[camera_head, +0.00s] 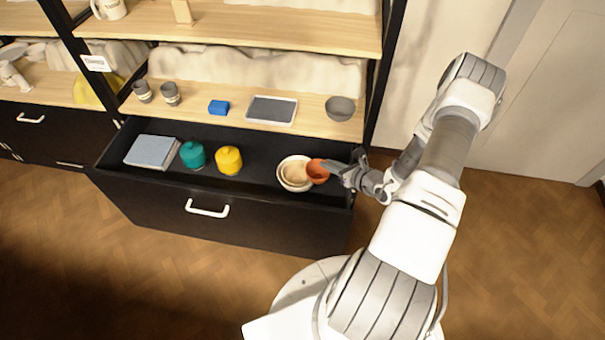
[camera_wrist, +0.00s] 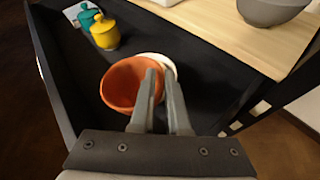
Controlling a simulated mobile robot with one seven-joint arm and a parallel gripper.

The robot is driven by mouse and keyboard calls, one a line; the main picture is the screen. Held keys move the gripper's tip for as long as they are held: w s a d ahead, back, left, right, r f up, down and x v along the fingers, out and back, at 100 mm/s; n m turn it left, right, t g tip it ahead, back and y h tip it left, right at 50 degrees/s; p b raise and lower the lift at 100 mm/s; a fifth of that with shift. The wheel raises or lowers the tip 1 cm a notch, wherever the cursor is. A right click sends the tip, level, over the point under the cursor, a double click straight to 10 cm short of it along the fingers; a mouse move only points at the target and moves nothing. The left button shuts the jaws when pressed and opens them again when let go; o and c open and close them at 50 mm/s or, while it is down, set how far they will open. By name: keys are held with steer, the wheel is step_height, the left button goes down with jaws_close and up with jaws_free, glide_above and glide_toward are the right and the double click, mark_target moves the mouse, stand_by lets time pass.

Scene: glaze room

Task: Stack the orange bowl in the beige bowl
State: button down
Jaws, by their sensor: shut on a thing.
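The orange bowl (camera_head: 316,173) is at the right end of the open drawer, just right of the beige bowl (camera_head: 295,171). The beige bowl seems to sit inside a wider pale bowl (camera_head: 284,184). My gripper (camera_head: 331,167) reaches in from the right and is shut on the orange bowl's rim. In the wrist view, one finger of my gripper (camera_wrist: 161,76) is inside the orange bowl (camera_wrist: 118,88) and one outside. The orange bowl looks tilted and hides most of a pale bowl (camera_wrist: 167,62) behind it. Its height above the drawer floor is unclear.
A black shelf post (camera_head: 380,85) stands right.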

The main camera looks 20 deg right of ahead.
steer(key=x, duration=0.3)
steer(key=b+x, duration=0.1)
steer(key=x, duration=0.3)
steer(key=f+b+x, duration=0.1)
steer(key=x, duration=0.3)
steer(key=shift+s+a, duration=0.1)
steer(key=shift+s, duration=0.25)
step_height(320, 180, down, 4)
steer(key=shift+w+f+b, duration=0.1)
steer(key=shift+b, duration=0.9)
steer(key=c, duration=0.9)
jaws_free()
steer(key=shift+s+r, duration=0.2)
steer(key=shift+s, duration=0.05)
steer(key=p+v, duration=0.3)
steer(key=v, duration=0.8)
steer(key=shift+s+r, duration=0.15)
steer(key=shift+s, duration=0.05)
